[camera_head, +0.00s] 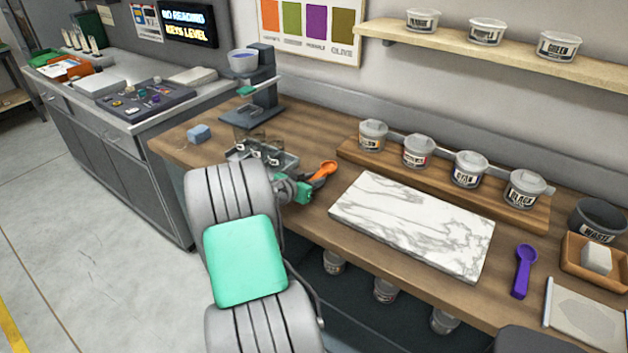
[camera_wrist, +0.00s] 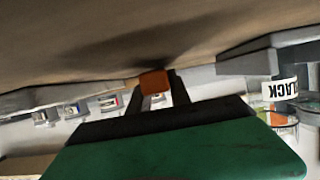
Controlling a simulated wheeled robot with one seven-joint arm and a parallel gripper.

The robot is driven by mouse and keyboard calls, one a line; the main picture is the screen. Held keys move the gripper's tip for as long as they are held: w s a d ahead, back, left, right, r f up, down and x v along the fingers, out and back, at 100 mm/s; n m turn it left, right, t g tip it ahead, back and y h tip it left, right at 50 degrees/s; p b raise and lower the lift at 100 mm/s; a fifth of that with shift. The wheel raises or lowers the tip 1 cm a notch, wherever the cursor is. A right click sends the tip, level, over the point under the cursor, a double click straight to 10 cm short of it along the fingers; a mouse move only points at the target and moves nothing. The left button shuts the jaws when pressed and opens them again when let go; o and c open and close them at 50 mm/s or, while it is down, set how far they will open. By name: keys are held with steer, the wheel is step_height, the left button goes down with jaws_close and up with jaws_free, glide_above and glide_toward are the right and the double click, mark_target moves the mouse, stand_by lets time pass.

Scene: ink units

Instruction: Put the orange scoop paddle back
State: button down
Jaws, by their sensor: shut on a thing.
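The orange scoop paddle (camera_head: 326,169) is in the grip of my gripper (camera_head: 314,182), over the wooden bench left of the marble slab. In the head view its orange head points up and right. In the wrist view an orange part of the scoop (camera_wrist: 155,82) shows between the dark fingertips of my gripper (camera_wrist: 158,92). The rest of the scoop is hidden in that view. I cannot tell whether the scoop touches the bench.
The marble slab (camera_head: 412,224) lies right of my gripper. Several labelled tubs stand on a wooden riser (camera_head: 446,189) behind it. A purple scoop (camera_head: 524,270) lies at the right. A rack of small jars (camera_head: 262,156) stands close by, left of my gripper.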

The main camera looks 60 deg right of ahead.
steer(key=shift+f+b, duration=0.3)
steer(key=c, duration=1.2)
jaws_free()
steer(key=shift+r, duration=0.1)
